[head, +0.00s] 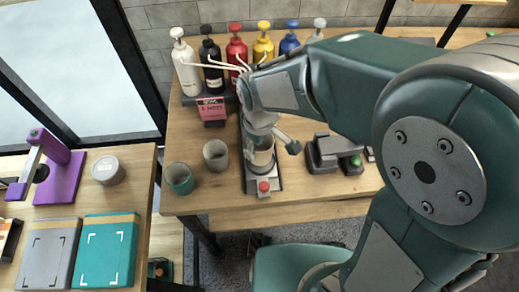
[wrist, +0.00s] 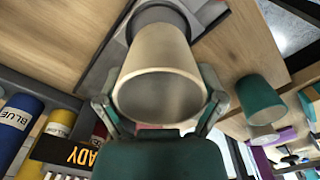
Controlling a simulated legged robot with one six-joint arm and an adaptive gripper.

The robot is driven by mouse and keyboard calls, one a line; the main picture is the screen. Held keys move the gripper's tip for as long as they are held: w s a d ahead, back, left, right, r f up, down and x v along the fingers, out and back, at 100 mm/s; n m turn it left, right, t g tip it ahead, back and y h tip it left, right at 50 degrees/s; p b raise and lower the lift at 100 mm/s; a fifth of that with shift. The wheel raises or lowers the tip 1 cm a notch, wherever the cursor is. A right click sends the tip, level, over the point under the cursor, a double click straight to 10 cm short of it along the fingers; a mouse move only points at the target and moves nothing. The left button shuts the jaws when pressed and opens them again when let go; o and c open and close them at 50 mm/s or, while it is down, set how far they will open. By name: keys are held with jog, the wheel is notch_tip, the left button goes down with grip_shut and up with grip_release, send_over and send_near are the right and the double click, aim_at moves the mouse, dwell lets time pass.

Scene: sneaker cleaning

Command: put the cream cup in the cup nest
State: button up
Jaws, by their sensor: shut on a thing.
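My gripper (head: 266,128) is shut on the cream cup (head: 262,158) over a grey base. In the wrist view, my gripper (wrist: 160,104) has one finger on each side of the cream cup (wrist: 157,62), whose open mouth faces the camera. The cup's far end is at a dark grey ring (wrist: 119,27), which looks like the cup nest, on the grey base. I cannot tell whether the cup is fully seated or just above it. The base (head: 250,182) has a red button (head: 264,186) at its front.
A dark grey device (head: 335,153) is at right.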

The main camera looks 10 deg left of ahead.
jog(key=shift+w+a+f, duration=0.1)
jog(key=shift+w+f, duration=0.05)
jog(key=shift+f, duration=1.6)
jog(key=o, duration=0.6)
jog(key=shift+o, duration=0.2)
notch_tip(320, 180, up, 12)
